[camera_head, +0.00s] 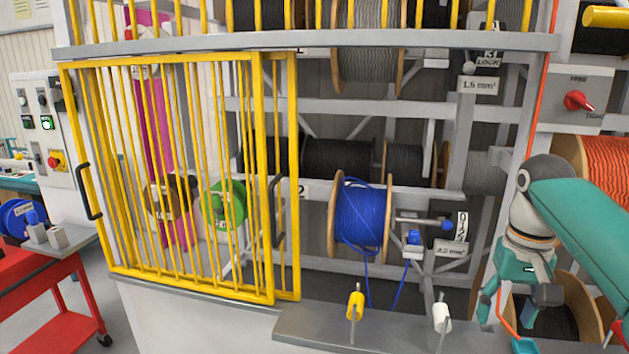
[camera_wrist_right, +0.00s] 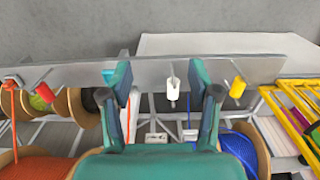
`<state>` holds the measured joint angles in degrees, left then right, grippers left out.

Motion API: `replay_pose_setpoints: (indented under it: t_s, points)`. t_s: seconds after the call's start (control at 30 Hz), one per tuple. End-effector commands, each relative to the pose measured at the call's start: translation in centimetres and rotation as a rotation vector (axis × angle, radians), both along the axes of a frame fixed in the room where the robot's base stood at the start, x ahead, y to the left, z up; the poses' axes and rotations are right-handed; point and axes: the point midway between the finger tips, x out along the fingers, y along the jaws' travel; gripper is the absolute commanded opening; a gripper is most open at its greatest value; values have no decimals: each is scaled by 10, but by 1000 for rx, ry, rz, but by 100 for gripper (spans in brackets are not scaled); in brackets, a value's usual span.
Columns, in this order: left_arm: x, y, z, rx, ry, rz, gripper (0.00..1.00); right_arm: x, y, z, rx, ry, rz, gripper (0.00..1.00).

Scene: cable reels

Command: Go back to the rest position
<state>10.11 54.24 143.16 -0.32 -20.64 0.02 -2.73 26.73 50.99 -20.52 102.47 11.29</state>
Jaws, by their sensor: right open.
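My right gripper (camera_head: 512,304) hangs at the right of the head view, in front of the rack's lower right. It points down and its fingers are apart. In the right wrist view my right gripper (camera_wrist_right: 162,82) is open, with nothing held between the fingers. A white cable holder (camera_wrist_right: 173,89) shows beyond the gap, on the grey ledge. In the head view the white holder (camera_head: 442,318) stands left of the gripper. A teal holder (camera_head: 523,346) with an orange cable is just below the gripper. My left gripper is not in view.
A yellow sliding cage door (camera_head: 180,180) covers the rack's left. A blue cable reel (camera_head: 361,215) hangs in the open bay. A yellow holder (camera_head: 355,305) stands on the ledge (camera_head: 300,325). A red cart (camera_head: 45,300) is at lower left, and a red-handled switch box (camera_head: 572,98) at upper right.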

Motion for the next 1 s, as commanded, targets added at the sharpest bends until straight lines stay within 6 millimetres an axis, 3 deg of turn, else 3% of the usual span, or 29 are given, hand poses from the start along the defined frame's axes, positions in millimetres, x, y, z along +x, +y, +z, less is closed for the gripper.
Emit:
replay_pose_setpoints:
  t_s: [0.37,0.57,0.67,0.77,0.87,1.0]
  points:
    - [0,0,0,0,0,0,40,30,19,-78,32,-6,74,62]
    - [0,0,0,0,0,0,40,42,40,-144,72,-13,124,62]
    - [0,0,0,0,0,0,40,43,58,-192,108,-16,154,62]
    - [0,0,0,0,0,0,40,35,82,-254,159,-18,178,62]
    - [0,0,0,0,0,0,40,14,107,-315,215,-27,188,62]
    - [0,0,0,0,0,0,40,-37,142,-390,288,-36,171,62]
